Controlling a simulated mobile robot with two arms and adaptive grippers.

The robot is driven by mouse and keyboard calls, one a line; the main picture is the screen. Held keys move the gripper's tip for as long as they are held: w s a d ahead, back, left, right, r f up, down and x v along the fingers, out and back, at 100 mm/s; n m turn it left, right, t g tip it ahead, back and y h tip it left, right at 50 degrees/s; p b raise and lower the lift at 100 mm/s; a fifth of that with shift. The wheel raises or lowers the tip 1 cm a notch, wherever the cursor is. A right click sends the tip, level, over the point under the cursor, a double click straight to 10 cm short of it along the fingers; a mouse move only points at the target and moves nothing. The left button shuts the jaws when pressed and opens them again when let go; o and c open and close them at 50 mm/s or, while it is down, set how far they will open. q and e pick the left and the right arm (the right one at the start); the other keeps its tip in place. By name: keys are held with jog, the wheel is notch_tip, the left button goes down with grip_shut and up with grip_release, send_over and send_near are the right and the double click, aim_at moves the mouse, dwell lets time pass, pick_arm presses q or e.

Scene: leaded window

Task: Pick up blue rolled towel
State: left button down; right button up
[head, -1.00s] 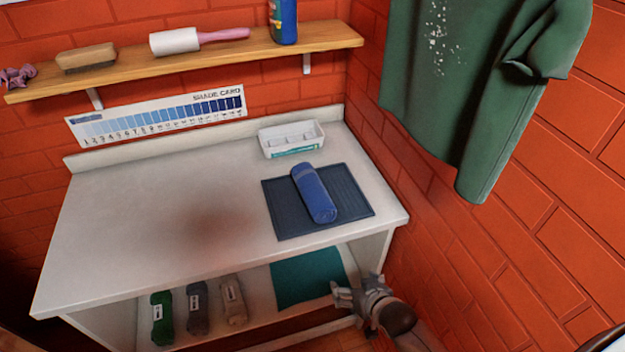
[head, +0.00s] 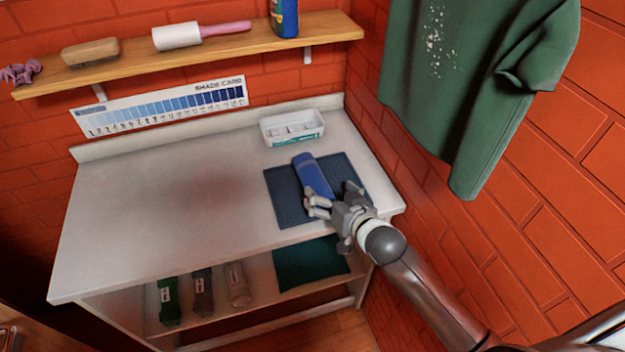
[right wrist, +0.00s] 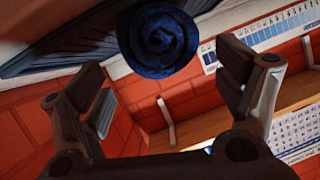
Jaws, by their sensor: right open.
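The blue rolled towel (head: 312,174) lies on a dark blue ribbed mat (head: 287,203) on the white counter. My right gripper (head: 333,194) is open at the near end of the towel, in front of part of the mat, and hides that end in the head view. In the right wrist view the towel's spiral end (right wrist: 158,40) shows at the top centre, beyond and between the open fingers (right wrist: 165,100). The fingers look apart from the towel, with nothing between them. My left gripper is not in view.
A white divided tray (head: 291,129) stands behind the mat. A green shirt (head: 470,90) hangs on the right brick wall (head: 560,220). Green, grey and beige rolls (head: 203,292) and a teal mat (head: 310,262) lie on the lower shelf. The counter's left side is clear.

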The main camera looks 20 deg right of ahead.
aim_at(319, 187)
jog(key=shift+w+a+f+p, duration=0.15)
jog(key=shift+w+a+p, duration=0.15)
jog(key=shift+w, duration=0.3)
jog(key=shift+p+x, duration=0.4)
jog(key=shift+x, duration=1.55)
jog(key=shift+s+a+f, duration=0.1)
jog(key=shift+a, duration=0.05)
jog(key=shift+c, duration=0.4)
jog(key=c, duration=1.1)
